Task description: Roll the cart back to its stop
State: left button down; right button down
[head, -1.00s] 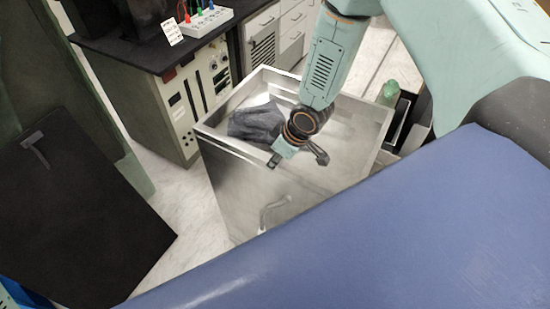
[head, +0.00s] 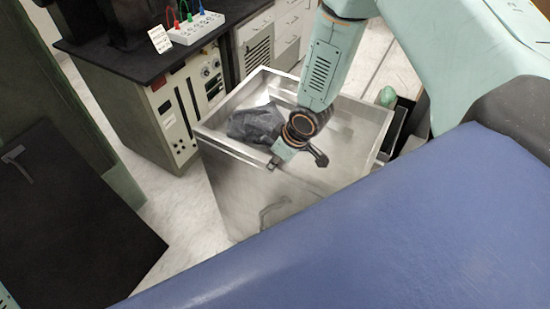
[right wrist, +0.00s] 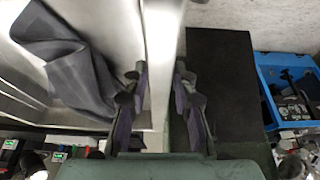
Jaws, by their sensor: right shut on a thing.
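The cart (head: 222,190) is a grey metal box with an open top and a raised rim, standing on the pale floor in the middle of the head view. A dark grey cloth or bag (head: 255,124) lies inside it. My right gripper (head: 278,165) is at the cart's near rim. In the right wrist view its two fingers (right wrist: 158,95) lie on either side of the metal rim (right wrist: 163,50), shut on it. The dark cloth (right wrist: 70,65) shows left of the rim there. The stop cannot be made out. My left gripper is not in view.
A bench with a black top (head: 140,50) and instrument panels stands behind the cart at the left. A dark flat panel (head: 70,220) is at the lower left. A green bottle (head: 387,97) stands beyond the cart's right side. A blue crate (right wrist: 290,90) shows in the right wrist view.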

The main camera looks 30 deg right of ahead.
jog(key=shift+w+d+r, duration=0.15)
jog(key=shift+w, duration=0.25)
jog(key=c, duration=1.4)
grip_release()
jog(key=o, duration=0.3)
jog(key=shift+s+d, duration=0.1)
jog(key=shift+s, duration=0.05)
jog(key=shift+f, duration=0.2)
jog(key=shift+s+r, duration=0.1)
jog(key=shift+r, duration=0.05)
jog(key=v, duration=0.5)
jog(key=shift+s+d+r, duration=0.1)
jog(key=shift+r, duration=0.1)
jog(key=shift+v, duration=0.75)
jog(key=shift+r, duration=0.15)
